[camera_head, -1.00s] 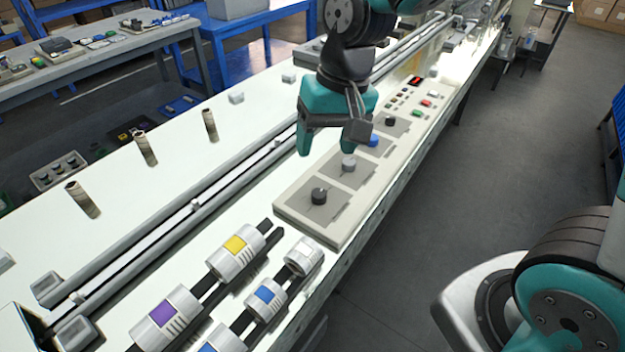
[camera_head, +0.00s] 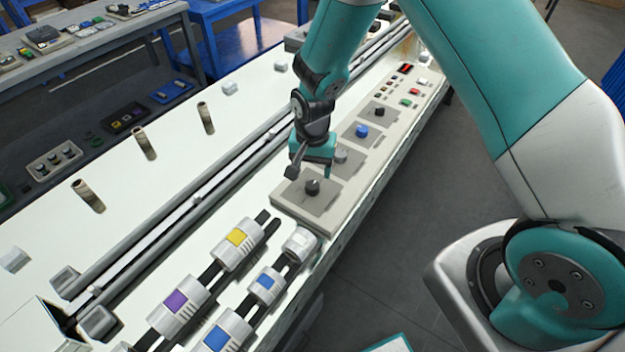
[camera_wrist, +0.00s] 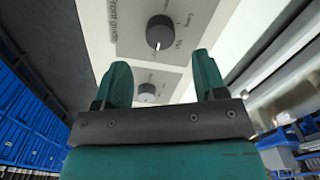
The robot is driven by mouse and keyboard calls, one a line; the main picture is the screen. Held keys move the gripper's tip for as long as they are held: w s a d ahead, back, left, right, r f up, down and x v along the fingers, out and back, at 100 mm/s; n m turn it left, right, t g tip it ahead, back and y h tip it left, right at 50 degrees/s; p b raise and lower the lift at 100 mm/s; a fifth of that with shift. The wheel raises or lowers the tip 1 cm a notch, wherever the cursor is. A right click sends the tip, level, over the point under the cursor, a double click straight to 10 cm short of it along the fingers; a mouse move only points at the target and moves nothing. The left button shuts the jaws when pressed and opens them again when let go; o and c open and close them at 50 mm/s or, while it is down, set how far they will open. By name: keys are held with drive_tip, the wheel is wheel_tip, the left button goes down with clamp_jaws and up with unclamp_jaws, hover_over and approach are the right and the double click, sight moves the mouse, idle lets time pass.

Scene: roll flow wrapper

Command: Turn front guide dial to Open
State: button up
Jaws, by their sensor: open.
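A black dial (camera_head: 312,186) stands on the nearest grey plate of the control panel (camera_head: 335,222). It is also in the wrist view (camera_wrist: 159,32), beyond my fingertips, with a small pale mark on its lower edge. Lettering beside it ends in "guide"; the smaller position words are hard to read. My gripper (camera_head: 310,173) is open and empty. It hangs just above and behind the black dial, and I see no contact. In the wrist view the two teal fingers (camera_wrist: 161,75) are spread, with a grey dial (camera_wrist: 147,92) seen between them.
Farther along the panel are a blue dial (camera_head: 361,131), another black dial (camera_head: 379,112) and small buttons (camera_head: 410,92). Silver rollers with coloured patches (camera_head: 237,240) stand near the panel's front end. Long rails (camera_head: 190,212) run along the left side.

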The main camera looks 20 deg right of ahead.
sight(313, 184)
wheel_tip(313, 184, down, 6)
drive_tip(key=shift+f+p, duration=0.15)
drive_tip(key=shift+p, duration=0.35)
drive_tip(key=shift+c, duration=0.5)
drive_tip(key=c, duration=0.8)
